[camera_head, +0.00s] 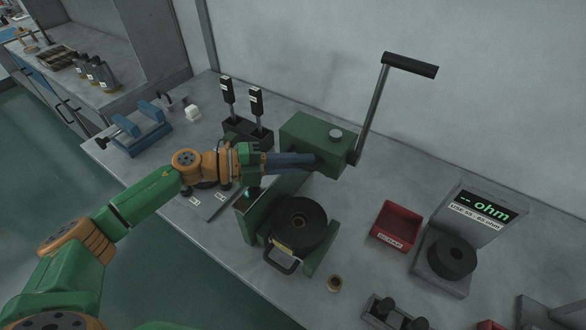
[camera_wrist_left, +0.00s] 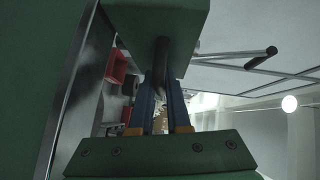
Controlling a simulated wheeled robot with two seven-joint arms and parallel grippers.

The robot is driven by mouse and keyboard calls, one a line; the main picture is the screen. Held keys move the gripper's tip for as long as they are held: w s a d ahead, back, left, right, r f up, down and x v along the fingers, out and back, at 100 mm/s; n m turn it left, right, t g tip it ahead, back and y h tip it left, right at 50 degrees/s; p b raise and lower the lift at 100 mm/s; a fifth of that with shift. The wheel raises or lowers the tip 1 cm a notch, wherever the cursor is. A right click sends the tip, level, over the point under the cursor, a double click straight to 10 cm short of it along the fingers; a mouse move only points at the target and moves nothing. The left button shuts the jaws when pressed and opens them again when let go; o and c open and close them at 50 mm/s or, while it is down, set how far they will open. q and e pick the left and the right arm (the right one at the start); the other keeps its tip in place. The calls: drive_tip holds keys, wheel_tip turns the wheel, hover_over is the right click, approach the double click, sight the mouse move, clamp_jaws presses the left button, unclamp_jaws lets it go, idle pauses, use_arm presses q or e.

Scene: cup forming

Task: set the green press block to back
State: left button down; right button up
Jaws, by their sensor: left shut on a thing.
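The green press (camera_head: 305,135) stands in the middle of the bench, with a long lever (camera_head: 370,110) raised at its right side. A dark round block (camera_head: 300,222) with a front handle and a yellow label sits on the press base. My left gripper (camera_head: 314,161) reaches in from the left, just below the press head and above the round block. In the left wrist view its blue fingers (camera_wrist_left: 161,85) are shut on a dark upright rod (camera_wrist_left: 161,62) under the green head. The fingertips are partly hidden by the head in the head view. My right gripper is out of view.
A red scrap bin (camera_head: 396,226) and an ohm meter (camera_head: 478,212) with a dark ring stand to the right. A blue vise (camera_head: 137,128) and a rack of black-handled tools (camera_head: 247,131) stand behind left.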

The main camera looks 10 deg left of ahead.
use_arm(q)
drive_tip(key=c, duration=0.9)
unclamp_jaws()
drive_tip(key=shift+w, duration=0.1)
drive_tip(key=b+v, duration=0.3)
drive_tip(key=v, duration=0.4)
drive_tip(key=shift+f, duration=0.1)
drive_tip(key=shift+a, duration=0.1)
